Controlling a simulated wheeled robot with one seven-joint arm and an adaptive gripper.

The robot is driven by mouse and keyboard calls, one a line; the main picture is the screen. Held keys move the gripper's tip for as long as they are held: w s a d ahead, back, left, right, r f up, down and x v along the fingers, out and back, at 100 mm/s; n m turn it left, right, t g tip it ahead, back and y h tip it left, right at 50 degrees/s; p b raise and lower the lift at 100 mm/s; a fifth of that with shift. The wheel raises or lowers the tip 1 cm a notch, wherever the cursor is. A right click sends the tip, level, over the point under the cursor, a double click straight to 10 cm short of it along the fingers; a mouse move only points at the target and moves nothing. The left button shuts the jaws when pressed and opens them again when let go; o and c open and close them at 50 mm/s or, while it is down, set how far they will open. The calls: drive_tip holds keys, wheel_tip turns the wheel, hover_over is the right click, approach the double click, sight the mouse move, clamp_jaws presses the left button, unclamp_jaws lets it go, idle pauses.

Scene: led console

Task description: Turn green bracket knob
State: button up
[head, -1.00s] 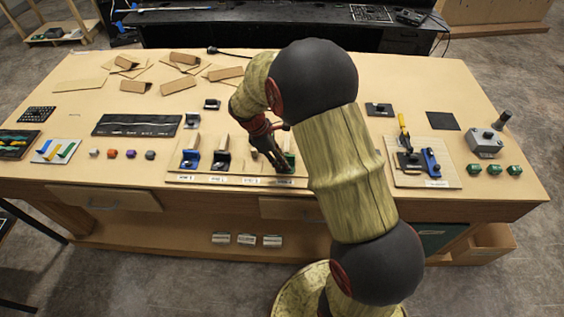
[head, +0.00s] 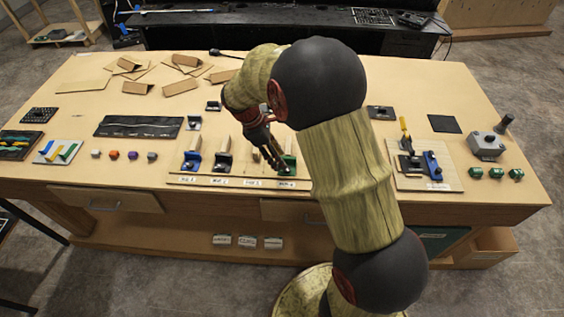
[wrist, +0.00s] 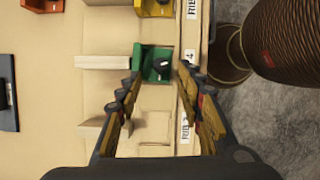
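The green bracket (wrist: 145,62) stands on the board of labelled ribs, with a small black knob (wrist: 162,64) on it. In the head view the green bracket (head: 291,164) is partly hidden by my fingers. My gripper (wrist: 158,77) is open and empty in the wrist view. Its fingertips appear on either side of the knob's line, near the bracket's lower edge. Contact cannot be told. In the head view my gripper (head: 279,168) points down just left of the green bracket.
A yellow bracket (wrist: 156,8) sits beyond the green one in the wrist view. A grey box (head: 487,145) stands at the table's right. My arm hides the middle right.

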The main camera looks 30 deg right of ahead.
drive_tip(key=shift+v, duration=1.7)
